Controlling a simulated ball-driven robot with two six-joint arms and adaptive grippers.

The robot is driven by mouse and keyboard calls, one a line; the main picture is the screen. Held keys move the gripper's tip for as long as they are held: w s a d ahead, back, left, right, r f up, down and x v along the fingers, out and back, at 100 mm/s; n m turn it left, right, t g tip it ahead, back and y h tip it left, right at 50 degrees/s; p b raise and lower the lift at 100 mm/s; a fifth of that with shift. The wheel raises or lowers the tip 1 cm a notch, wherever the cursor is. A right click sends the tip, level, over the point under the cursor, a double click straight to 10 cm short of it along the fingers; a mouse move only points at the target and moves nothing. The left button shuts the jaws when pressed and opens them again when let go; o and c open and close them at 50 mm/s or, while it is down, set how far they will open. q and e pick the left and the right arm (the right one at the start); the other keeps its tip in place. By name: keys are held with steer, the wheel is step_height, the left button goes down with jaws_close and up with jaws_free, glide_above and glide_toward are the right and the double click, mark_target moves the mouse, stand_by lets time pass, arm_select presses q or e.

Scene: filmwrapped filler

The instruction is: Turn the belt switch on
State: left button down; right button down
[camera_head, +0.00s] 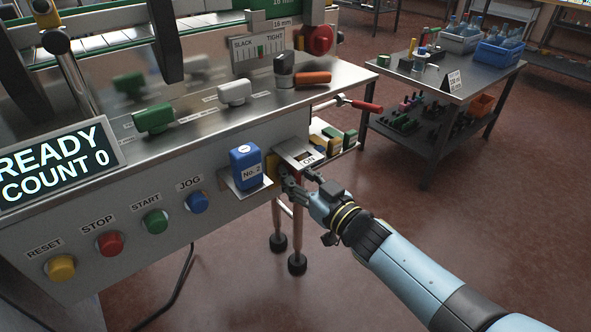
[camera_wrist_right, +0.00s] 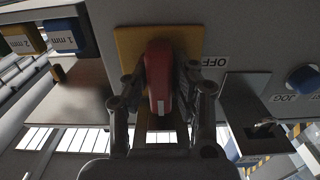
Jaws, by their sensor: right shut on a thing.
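The belt switch is a red handle (camera_wrist_right: 160,72) on a yellow plate (camera_wrist_right: 127,45), seen close up in the right wrist view. An OFF label (camera_wrist_right: 214,62) is beside the plate. In the head view, an ON label (camera_head: 307,160) shows by the switch at the right end of the machine front, and my gripper mostly hides the handle. My right gripper (camera_head: 291,181) reaches in from the lower right; in the right wrist view its fingers (camera_wrist_right: 160,88) are on both sides of the red handle, shut on it. My left gripper is not in view.
A blue No. 2 block (camera_head: 246,166) stands on a small bracket just left of the switch. RESET, STOP, START and JOG buttons (camera_head: 110,243) line the panel. A red-handled tool (camera_head: 365,106) juts out above. A side table (camera_head: 445,82) stands at back right. The floor is clear in front.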

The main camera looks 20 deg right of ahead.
steer(key=shift+f, duration=0.1)
stand_by(0.3)
steer(key=c, duration=1.1)
jaws_free()
steer(key=v, duration=1.2)
